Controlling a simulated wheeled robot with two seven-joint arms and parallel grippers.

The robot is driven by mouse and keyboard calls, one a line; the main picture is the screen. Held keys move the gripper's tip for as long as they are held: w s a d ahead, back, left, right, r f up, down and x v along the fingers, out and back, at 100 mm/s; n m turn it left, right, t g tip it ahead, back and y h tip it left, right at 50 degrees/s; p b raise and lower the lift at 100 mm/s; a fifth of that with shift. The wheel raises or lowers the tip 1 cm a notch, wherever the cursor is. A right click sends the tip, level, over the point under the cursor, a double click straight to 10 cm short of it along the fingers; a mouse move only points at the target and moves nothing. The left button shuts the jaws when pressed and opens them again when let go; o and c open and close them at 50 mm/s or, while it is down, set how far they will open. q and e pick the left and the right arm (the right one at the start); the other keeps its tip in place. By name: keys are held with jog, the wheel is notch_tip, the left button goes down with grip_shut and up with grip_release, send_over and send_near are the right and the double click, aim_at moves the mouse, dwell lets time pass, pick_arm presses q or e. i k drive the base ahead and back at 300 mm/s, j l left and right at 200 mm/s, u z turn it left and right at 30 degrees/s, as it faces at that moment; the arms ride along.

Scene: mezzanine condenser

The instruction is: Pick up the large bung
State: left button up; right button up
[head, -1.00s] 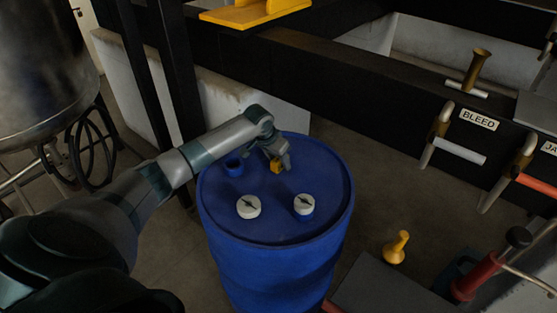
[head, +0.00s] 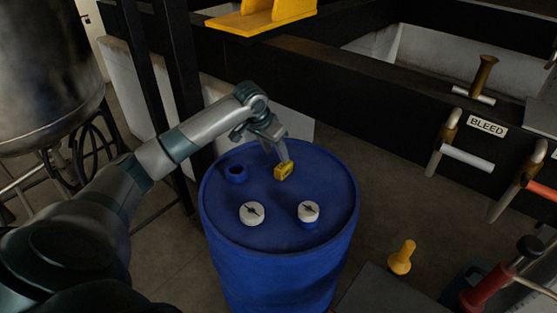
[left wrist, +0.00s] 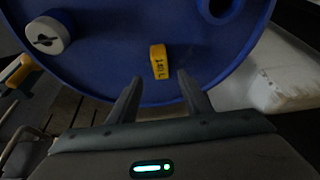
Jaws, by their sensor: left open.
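Two round white bungs with dark slots sit on the blue drum's lid (head: 275,235). The left one (head: 252,213) lies low on the lid. The right one (head: 308,210) stands on a short blue neck, and a bung like it shows at the left of the left wrist view (left wrist: 46,36). I cannot tell surely which is the large bung. My left gripper (head: 283,156) is open above the far part of the lid. In the left wrist view its two fingers (left wrist: 156,82) point toward a yellow lettered block (left wrist: 159,62), with nothing gripped. My right gripper is not in view.
An open blue neck (head: 235,173) stands left of the yellow block (head: 284,172). A yellow handled piece (head: 401,258) stands right of the drum. A dark beam with a BLEED label (head: 488,127) and valve handles runs behind. A steel vessel (head: 50,70) is at left.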

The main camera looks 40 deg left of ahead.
aim_at(252, 214)
jog(key=u, duration=1.3)
